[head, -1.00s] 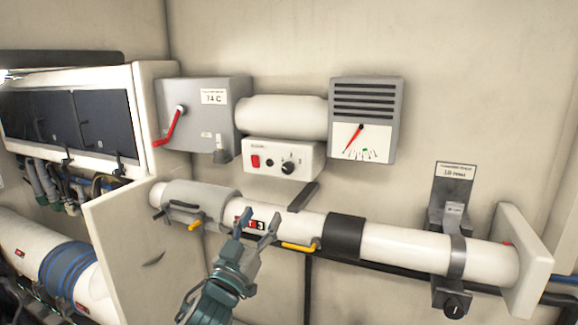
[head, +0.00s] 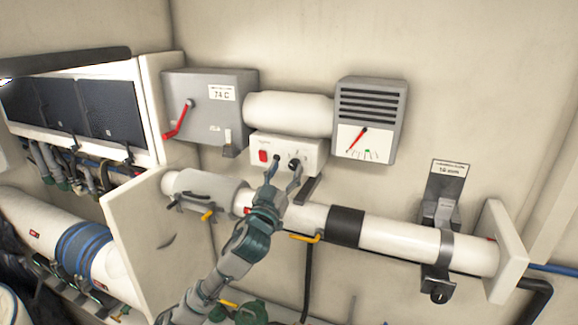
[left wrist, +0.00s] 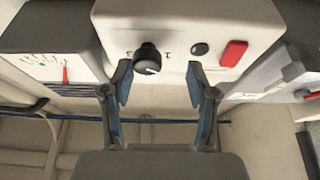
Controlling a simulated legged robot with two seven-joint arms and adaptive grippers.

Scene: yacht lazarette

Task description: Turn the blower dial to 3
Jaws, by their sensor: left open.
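The white blower box (head: 262,140) is on the wall under a pale cylinder. Its black dial (left wrist: 148,56) shows in the left wrist view, with a pale mark on the knob; its setting is unreadable. In the head view the dial is partly covered by a fingertip. A red switch (left wrist: 233,53) and a small black button (left wrist: 200,48) sit beside the dial. My left gripper (head: 286,163) is open and empty in front of the box. In the left wrist view the dial lies between the fingers' directions, nearer the left finger, with no visible grip on it. My right gripper is out of view.
A grey vented meter (head: 371,110) with a red needle is right of the box. A grey box with a red lever (head: 178,119) is to the left. A white pipe (head: 400,240) with yellow handles runs below. Bare wall lies to the right.

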